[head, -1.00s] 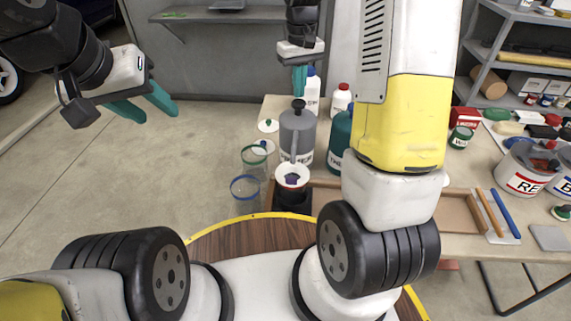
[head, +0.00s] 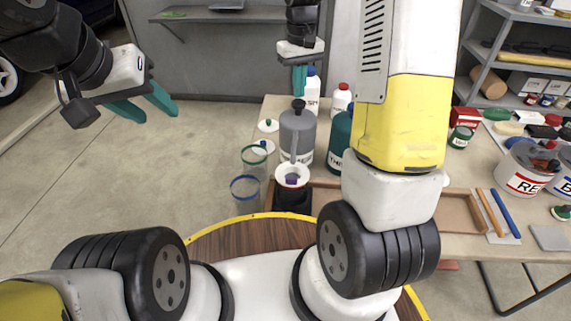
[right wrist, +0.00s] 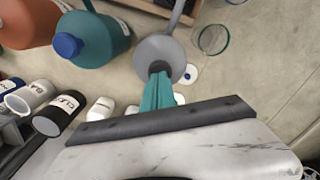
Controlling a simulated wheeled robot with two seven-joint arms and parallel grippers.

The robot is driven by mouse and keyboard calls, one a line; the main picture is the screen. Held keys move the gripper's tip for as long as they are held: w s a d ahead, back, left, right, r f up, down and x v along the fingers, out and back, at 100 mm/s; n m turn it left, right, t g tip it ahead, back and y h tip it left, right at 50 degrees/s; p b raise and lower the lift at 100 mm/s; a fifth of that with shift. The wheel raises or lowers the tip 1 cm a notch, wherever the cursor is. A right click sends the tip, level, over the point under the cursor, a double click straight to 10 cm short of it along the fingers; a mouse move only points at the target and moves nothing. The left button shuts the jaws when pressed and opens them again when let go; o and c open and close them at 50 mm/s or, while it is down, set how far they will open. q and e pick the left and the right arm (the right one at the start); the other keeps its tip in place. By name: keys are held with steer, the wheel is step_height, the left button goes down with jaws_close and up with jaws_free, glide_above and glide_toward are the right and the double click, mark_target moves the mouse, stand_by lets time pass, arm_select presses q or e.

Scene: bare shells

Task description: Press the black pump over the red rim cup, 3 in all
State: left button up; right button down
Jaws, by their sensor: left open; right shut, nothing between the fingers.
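The grey pump bottle (head: 297,132) stands on the bench with its black pump top (head: 298,104) up and its spout pointing toward the near side. The white cup with a reddish rim (head: 292,184) is below the spout on a dark stand, with a purple patch inside. My right gripper (head: 299,90) is shut and empty, fingers down just over the pump top; I cannot tell if they touch. In the right wrist view the fingers (right wrist: 158,95) end at the black pump top (right wrist: 159,68). My left gripper (head: 143,106) is open and empty, far to the left.
Clear cups with a green rim (head: 254,158) and a blue rim (head: 245,187) stand left of the pump. A teal bottle (head: 340,140) and white bottles (head: 312,95) stand close on the right and behind. A wooden tray (head: 455,212) lies right of my arm.

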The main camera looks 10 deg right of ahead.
mark_target(299, 102)
steer(key=shift+f, duration=0.1)
steer(key=shift+f, duration=1.6)
steer(key=shift+r, duration=1.65)
steer(key=shift+f, duration=0.15)
steer(key=shift+f, duration=1.45)
steer(key=shift+r, duration=1.6)
